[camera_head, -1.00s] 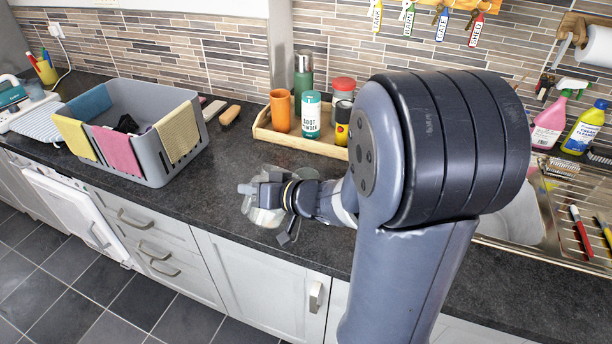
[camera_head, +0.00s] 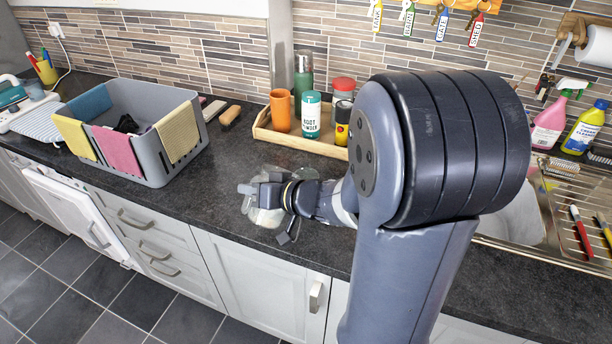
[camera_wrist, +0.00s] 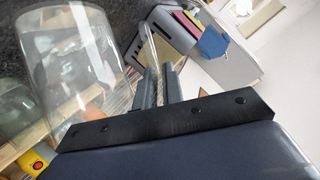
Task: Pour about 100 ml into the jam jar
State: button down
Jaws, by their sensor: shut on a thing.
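My gripper (camera_head: 250,189) is above the dark worktop near its front edge, and its dark fingers (camera_wrist: 157,88) show close together in the wrist view. It is shut on a clear vessel, which fills the left of the wrist view as a large see-through cylinder (camera_wrist: 72,62). In the head view clear glass (camera_head: 262,217) shows just below my gripper, and more clear glass (camera_head: 308,173) shows behind it, partly hidden. I cannot tell which of these is the jam jar. No liquid level can be made out.
A grey basket (camera_head: 160,176) with cloths over its rim stands to the left. A wooden tray (camera_head: 262,134) behind holds an orange cup, a teal bottle and other containers. The sink (camera_head: 515,220) and cleaning bottles are at the right. Some worktop left of my gripper is clear.

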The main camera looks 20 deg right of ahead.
aim_at(245, 206)
jog(key=shift+f, duration=0.1)
jog(key=a+f+b, duration=0.1)
jog(key=b, duration=0.1)
jog(key=s+a+f+n+h+b, duration=0.1)
jog(key=f+b, duration=0.1)
jog(key=shift+a, duration=0.15)
jog(key=a+f+n+b, duration=0.1)
jog(key=b, duration=0.2)
jog(key=s+a+f+n+h+b, duration=0.1)
jog(key=b, duration=0.2)
jog(key=a+f+n+t+h+b, duration=0.1)
jog(key=b, duration=0.2)
jog(key=shift+s+a+f, duration=0.2)
jog(key=shift+s+f, duration=0.1)
jog(key=shift+f, duration=0.1)
jog(key=shift+h, duration=0.3)
dwell(1.8)
